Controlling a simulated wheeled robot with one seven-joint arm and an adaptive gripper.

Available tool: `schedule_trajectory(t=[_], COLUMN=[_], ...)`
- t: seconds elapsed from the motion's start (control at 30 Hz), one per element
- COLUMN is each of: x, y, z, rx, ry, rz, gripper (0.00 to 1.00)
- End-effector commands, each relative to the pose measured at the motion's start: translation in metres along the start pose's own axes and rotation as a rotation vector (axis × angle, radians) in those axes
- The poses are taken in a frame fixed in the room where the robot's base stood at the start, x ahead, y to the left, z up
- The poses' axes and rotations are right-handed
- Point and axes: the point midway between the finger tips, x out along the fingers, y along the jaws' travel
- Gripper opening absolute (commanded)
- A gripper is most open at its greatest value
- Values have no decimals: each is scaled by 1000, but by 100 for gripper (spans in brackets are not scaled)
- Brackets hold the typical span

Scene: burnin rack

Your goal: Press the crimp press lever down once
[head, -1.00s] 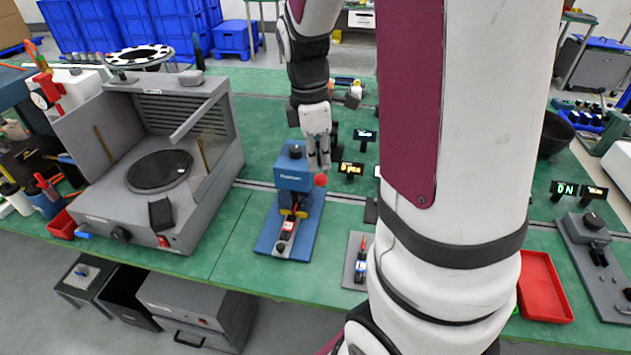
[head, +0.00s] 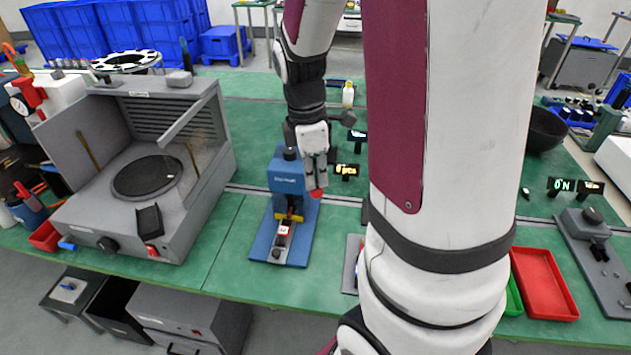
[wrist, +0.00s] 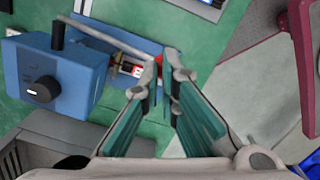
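The blue crimp press (head: 290,180) stands on a blue base plate (head: 263,240) on the green bench, left of my arm. Its lever ends in a red knob (head: 316,192) on the press's right side. My gripper (head: 318,184) points down at the knob, its fingertips at or just above it; I cannot tell if they touch. In the wrist view the press head (wrist: 60,85) is at left, and the grey lever rod (wrist: 112,38) runs to the fingertips (wrist: 162,78). The fingers are close together with a narrow gap where red shows. Whether they grip the knob is unclear.
A grey hooded station (head: 165,225) stands left of the press. A small lit display (head: 346,169) is just right of my gripper. A red tray (head: 545,285) lies at right. Green bench left of the press (head: 230,235) is clear.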

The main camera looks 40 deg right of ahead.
Motion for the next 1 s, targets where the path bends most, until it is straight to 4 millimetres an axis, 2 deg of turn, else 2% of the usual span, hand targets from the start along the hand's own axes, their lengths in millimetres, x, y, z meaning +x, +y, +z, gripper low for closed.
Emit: schedule_trajectory(t=[0.1,0.3,0.73,1.0], x=[16,28,26,14], y=[3,2,1,0], z=[0,-2,-4,-30], rx=[2,1,0,-2], ry=[-3,-2,-1,-1], rz=[2,3,3,2], gripper=[0,0,0,0])
